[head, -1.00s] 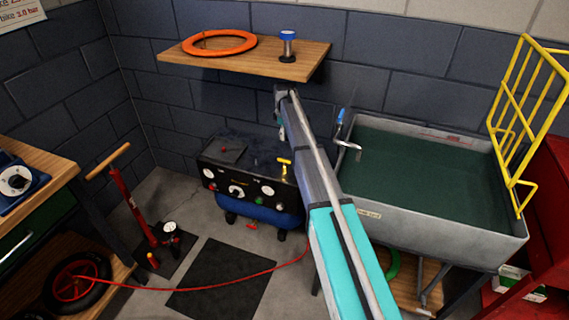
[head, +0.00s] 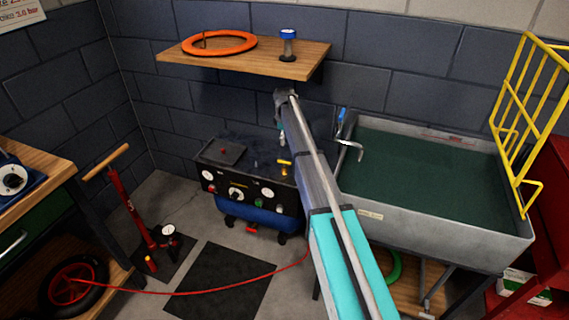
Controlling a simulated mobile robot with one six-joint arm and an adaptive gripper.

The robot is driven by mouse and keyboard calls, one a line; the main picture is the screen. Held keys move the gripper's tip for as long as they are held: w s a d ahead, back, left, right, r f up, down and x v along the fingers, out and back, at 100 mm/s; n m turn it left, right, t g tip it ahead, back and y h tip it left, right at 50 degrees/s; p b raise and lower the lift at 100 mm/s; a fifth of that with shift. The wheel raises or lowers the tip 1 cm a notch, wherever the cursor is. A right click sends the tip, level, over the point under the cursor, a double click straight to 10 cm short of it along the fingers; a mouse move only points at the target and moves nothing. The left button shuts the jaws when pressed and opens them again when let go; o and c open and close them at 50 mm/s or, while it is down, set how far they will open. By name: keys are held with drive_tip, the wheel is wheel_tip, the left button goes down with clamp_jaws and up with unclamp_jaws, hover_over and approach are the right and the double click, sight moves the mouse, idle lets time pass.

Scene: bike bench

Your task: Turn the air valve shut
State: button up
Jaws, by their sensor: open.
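The compressor (head: 218,180) stands on the floor against the back wall, with a dark top, several gauges and a blue tank. A small yellow handle (head: 285,162) shows at its right end, next to my arm; I take it for the air valve. A small red part (head: 251,229) shows low under the tank. My gripper (head: 281,134) hangs at the far end of my arm, above and close to the yellow handle. It is open, small in view and partly hidden by my arm. I cannot tell whether it touches the handle.
A wooden shelf (head: 230,62) with an orange ring (head: 219,43) is above the compressor. A grey sink (head: 440,225) with dark water is to the right. A red hose (head: 215,289) crosses the floor. A red pump (head: 136,214) stands left.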

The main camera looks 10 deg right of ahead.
sight(284, 161)
drive_tip(key=shift+f+b, duration=5.4)
drive_tip(key=shift+f, duration=0.35)
clamp_jaws()
